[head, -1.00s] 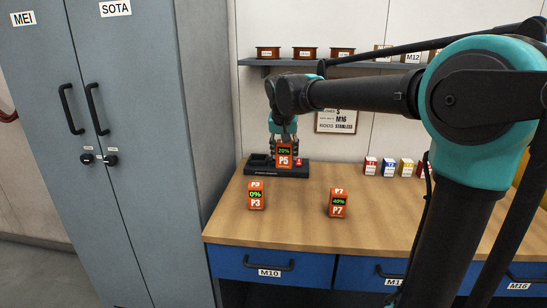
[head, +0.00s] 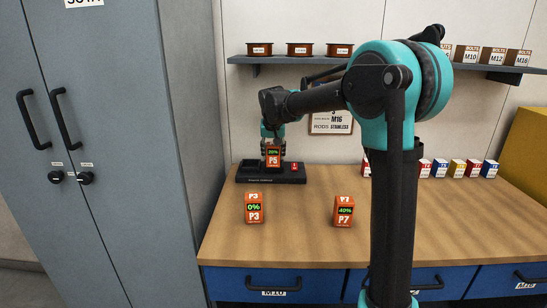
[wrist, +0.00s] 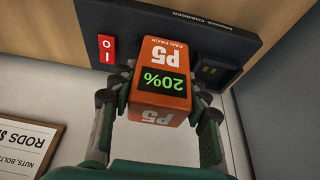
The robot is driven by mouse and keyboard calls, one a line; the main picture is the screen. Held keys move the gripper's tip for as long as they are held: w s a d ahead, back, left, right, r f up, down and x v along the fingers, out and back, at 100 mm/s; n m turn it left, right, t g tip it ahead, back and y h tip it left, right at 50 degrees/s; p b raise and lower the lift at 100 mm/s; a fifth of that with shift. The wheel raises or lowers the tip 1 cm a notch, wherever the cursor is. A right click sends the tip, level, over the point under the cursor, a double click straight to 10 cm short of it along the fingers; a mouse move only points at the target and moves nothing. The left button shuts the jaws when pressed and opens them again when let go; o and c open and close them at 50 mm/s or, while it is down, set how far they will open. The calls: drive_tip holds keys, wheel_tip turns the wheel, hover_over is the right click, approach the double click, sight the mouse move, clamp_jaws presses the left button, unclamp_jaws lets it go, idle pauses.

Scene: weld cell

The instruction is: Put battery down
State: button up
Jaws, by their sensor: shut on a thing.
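My gripper (head: 273,146) is shut on the orange battery P5 (head: 273,159), whose display reads 20%. The battery is upright at the black charger (head: 255,180) at the back left of the workbench. In the wrist view the gripper's fingers (wrist: 160,105) clasp both sides of battery P5 (wrist: 160,88). The charger (wrist: 220,38) lies behind the battery there, with a red switch (wrist: 107,48) on one side and an empty slot (wrist: 212,70) on the other. Whether the battery is fully seated in the charger I cannot tell.
Battery P3 (head: 254,207), reading 0%, and battery P7 (head: 344,211), reading 40%, stand on the wooden workbench (head: 300,235). Several small coloured boxes (head: 457,168) line the back right. A grey cabinet (head: 105,120) stands close on the left. A shelf (head: 290,59) hangs above.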

sight(274, 156)
drive_tip(key=w, duration=0.4)
drive_tip(key=shift+w, duration=0.25)
drive_tip(key=shift+w+f, duration=0.1)
drive_tip(key=shift+f, duration=1.65)
drive_tip(key=shift+f, duration=0.25)
drive_tip(key=o, duration=1.5)
drive_tip(key=shift+f, duration=0.15)
drive_tip(key=shift+c, duration=0.2)
drive_tip(key=shift+r, duration=0.3)
drive_tip(key=v, duration=1.2)
drive_tip(key=shift+r, duration=0.1)
